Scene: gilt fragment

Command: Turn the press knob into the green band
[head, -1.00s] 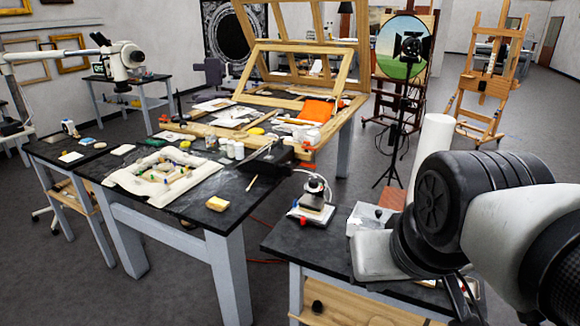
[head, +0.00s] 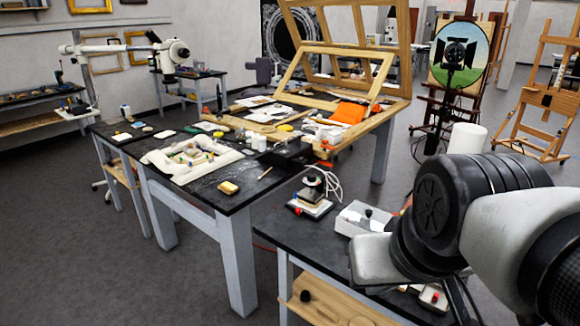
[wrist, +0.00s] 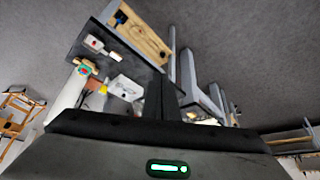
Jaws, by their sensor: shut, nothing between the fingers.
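A small press-like device (head: 312,196) with a dark top, a pale base and a red spot stands on the near dark bench; I cannot tell for sure that it is the press. The wrist view shows a small round part with coloured rings (wrist: 84,69), too small to read as a green band. A white box also shows in the wrist view (wrist: 124,88). My gripper (wrist: 163,82) is shut and empty, apart from these things. In the head view my arm hides it.
The near bench (head: 290,228) has a lower wooden shelf (head: 335,305). A pale box with a red knob (head: 432,297) lies at its right, partly behind my arm. A larger worktable (head: 215,195) with foam, jars and frames stands to the left. Floor (head: 80,240) is free at far left.

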